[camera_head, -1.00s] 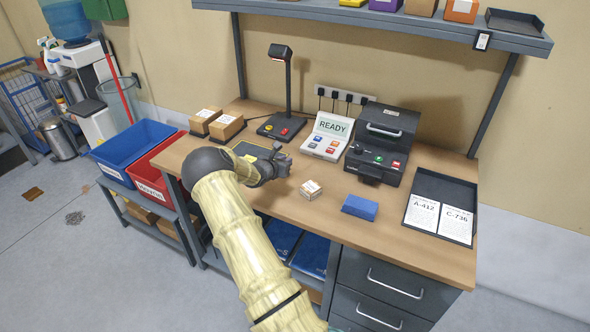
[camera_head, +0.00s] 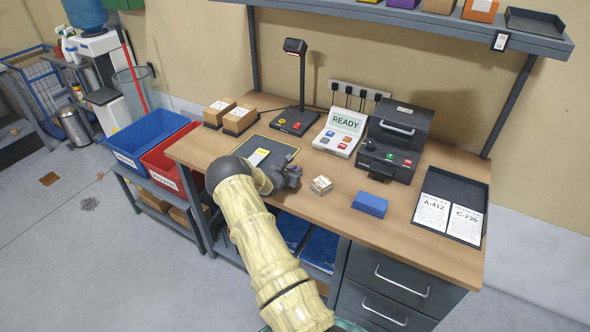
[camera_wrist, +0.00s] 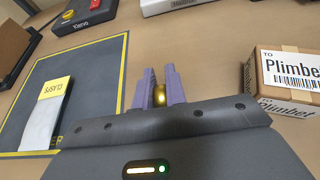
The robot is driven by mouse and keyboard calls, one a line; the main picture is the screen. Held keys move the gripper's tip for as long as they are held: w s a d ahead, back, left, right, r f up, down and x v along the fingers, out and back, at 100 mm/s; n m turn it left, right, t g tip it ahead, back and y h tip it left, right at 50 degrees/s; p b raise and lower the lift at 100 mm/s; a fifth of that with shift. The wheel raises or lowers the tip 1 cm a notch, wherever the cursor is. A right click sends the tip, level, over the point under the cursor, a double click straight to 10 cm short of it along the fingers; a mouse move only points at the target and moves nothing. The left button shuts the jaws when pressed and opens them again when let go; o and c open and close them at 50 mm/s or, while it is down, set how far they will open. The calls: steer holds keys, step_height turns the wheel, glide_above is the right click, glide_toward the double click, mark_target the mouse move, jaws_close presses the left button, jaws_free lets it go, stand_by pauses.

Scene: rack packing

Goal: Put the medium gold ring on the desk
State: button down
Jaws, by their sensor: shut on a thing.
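My gripper (camera_head: 291,178) is over the front part of the desk (camera_head: 330,203), between the dark mat and a small labelled box. In the wrist view its purple fingers (camera_wrist: 160,88) are shut on a small gold ring (camera_wrist: 160,95), seen edge-on between them. The fingers hide most of the ring, and I cannot judge its size. The ring does not show in the head view. I cannot tell whether it touches the desk top.
The dark mat (camera_head: 284,149) with a yellow border holds a grey-and-yellow packet (camera_wrist: 48,115). A small labelled box (camera_head: 321,185) is close right of my gripper. A blue block (camera_head: 370,204) lies farther right. A black tray (camera_head: 470,190) is at the right end.

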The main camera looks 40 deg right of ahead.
steer(key=shift+f, duration=0.2)
steer(key=c, duration=1.4)
jaws_free()
steer(key=shift+c, duration=0.2)
steer(key=shift+r, duration=0.1)
steer(key=shift+r, duration=0.15)
steer(key=b+v, duration=0.2)
steer(key=v, duration=1)
